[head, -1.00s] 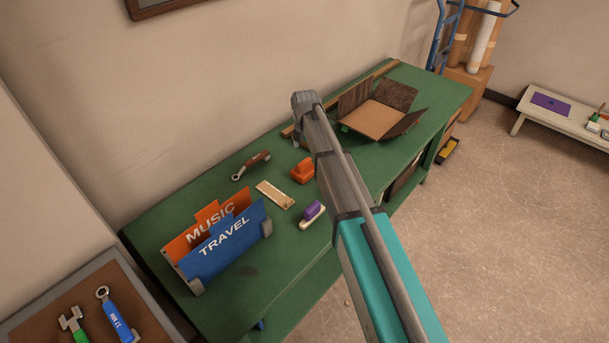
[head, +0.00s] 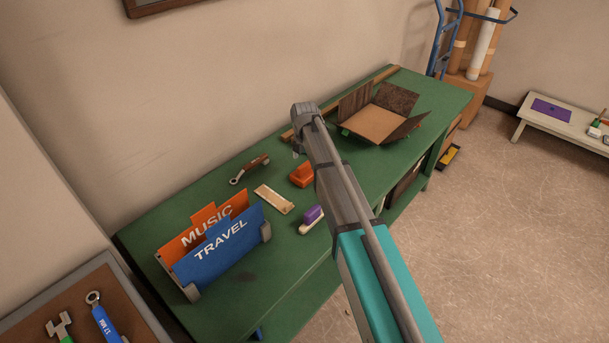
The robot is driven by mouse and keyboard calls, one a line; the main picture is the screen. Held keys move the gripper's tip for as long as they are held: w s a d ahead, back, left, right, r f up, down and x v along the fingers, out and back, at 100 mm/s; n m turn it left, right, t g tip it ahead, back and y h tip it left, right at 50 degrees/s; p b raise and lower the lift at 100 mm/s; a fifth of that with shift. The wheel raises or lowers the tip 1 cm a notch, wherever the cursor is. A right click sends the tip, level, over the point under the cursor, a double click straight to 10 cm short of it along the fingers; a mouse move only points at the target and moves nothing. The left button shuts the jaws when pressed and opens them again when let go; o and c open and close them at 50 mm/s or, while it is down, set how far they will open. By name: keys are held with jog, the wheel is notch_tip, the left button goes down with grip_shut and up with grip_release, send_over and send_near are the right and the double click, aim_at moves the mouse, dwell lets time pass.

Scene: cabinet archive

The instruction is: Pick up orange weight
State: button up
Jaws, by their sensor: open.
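The orange weight (head: 302,174) stands on the green bench, near its middle. It is a small orange block with a raised top. My gripper (head: 298,148) hangs over the bench just behind the weight in the head view, apart from it as far as I can see. The fingers are small and partly hidden by my own arm, which reaches in from the lower right. I see nothing held in the gripper.
Around the weight on the green bench (head: 190,202) are a wooden strip (head: 274,199), a purple-topped brush (head: 312,219) and a wood-handled wrench (head: 250,169). Blue and orange folders (head: 222,248) stand front left. An open cardboard box (head: 375,122) sits behind right.

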aim_at(304, 171)
jog(key=shift+f+b, duration=2.55)
jog(key=shift+f, duration=0.05)
jog(key=c, duration=1)
jog(key=shift+o, duration=0.2)
jog(key=shift+r, duration=0.15)
notch_tip(304, 171, up, 3)
jog(key=p, duration=0.3)
jog(key=s+r+p, duration=0.2)
jog(key=r+p, duration=0.1)
jog(key=s+r+p, duration=0.2)
jog(key=p, duration=0.1)
jog(key=shift+s+r, duration=0.4)
jog(key=s+r+p, duration=0.4)
jog(key=s, duration=0.5)
jog(key=shift+s+d, duration=0.1)
